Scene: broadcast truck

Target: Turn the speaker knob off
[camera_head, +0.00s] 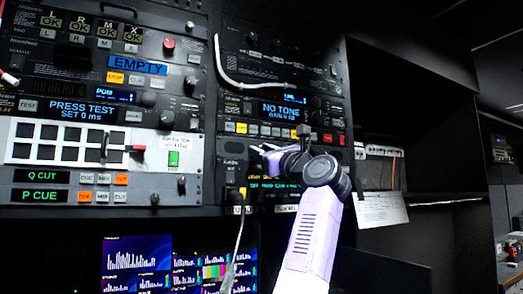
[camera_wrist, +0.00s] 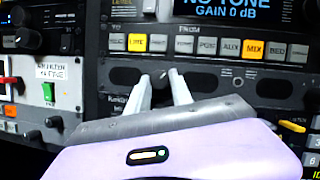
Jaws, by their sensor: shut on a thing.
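My gripper (camera_wrist: 161,84) reaches the dark panel below the NO TONE display in the wrist view. Its two pale fingers are closed around a small dark knob (camera_wrist: 162,77), taken as the speaker knob. The fingers hide most of the knob, and its pointer position cannot be made out. Dark oval shapes lie on the panel to both sides of it. In the head view my gripper (camera_head: 263,158) is at the same rack panel, and the knob is hidden there.
A row of buttons (camera_wrist: 207,45) and the NO TONE display (camera_wrist: 230,10) sit just above the fingers. A yellow-tipped lever (camera_wrist: 292,126) sticks out at the right. A white cable (camera_head: 222,68) loops over the upper rack. Monitors (camera_head: 137,265) are below.

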